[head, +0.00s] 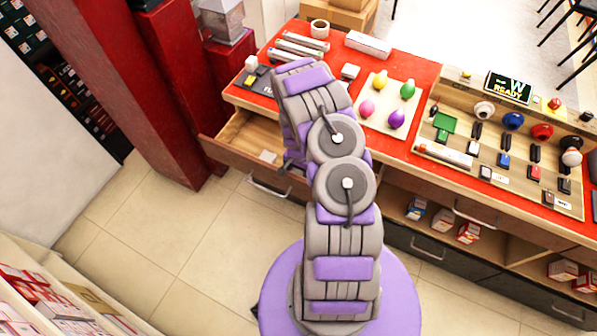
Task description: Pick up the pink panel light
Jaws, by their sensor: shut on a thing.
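A pink bulb-shaped light (367,108) sits on a pale square board (386,125) on the red counter, just right of my arm. It is the only pink light I can make out. Beside it on the board are a yellow light (380,80), a green light (407,90) and a purple light (396,119). My grey and purple arm rises from the bottom middle and covers the counter left of the board. My gripper does not show clearly; its fingers and anything between them are hidden behind the arm.
An open wooden drawer (252,140) sticks out left of my arm. A display board (500,165) with switches and coloured lamps stands to the right. White boxes (368,44) lie at the counter's back. Red pillars (125,85) stand left; the tiled floor (150,240) is clear.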

